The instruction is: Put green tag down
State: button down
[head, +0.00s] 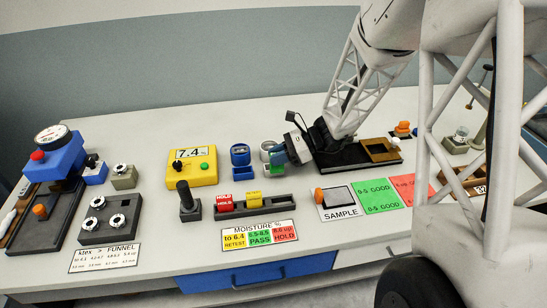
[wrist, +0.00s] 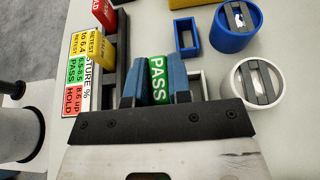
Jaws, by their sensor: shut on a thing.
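The green tag (wrist: 158,80), marked PASS, stands between the two blue fingers of my gripper (wrist: 156,82) in the wrist view. My gripper is shut on it. In the head view the tag (head: 277,167) is a small green patch below the blue fingers, partly hidden. The black slotted rack (wrist: 121,50) lies left of the tag in the wrist view, apart from it. The rack (head: 272,203) holds a red HOLD tag (head: 224,202) and a yellow RETEST tag (head: 253,198) in the head view; its right part looks empty. The tag's height above the table is unclear.
A blue cup (wrist: 225,40) and a white cup (wrist: 270,90) stand right of my gripper. A blue square holder (wrist: 181,43) and a pale one (wrist: 196,83) are close by. The moisture card (head: 259,234) lies before the rack. A yellow 7.4 meter (head: 190,174) stands left.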

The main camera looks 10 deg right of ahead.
jog(key=shift+w+a+f, duration=0.1)
jog(key=shift+w, duration=0.85)
jog(key=shift+w+a+f, duration=0.1)
jog(key=shift+w, duration=0.8)
jog(key=shift+f, duration=1.7)
jog(key=shift+f, duration=0.2)
jog(key=c, duration=1.1)
grip_release()
jog(key=shift+o, duration=0.2)
jog(key=shift+r, duration=0.1)
jog(key=shift+r, duration=0.1)
jog(key=v, duration=1.2)
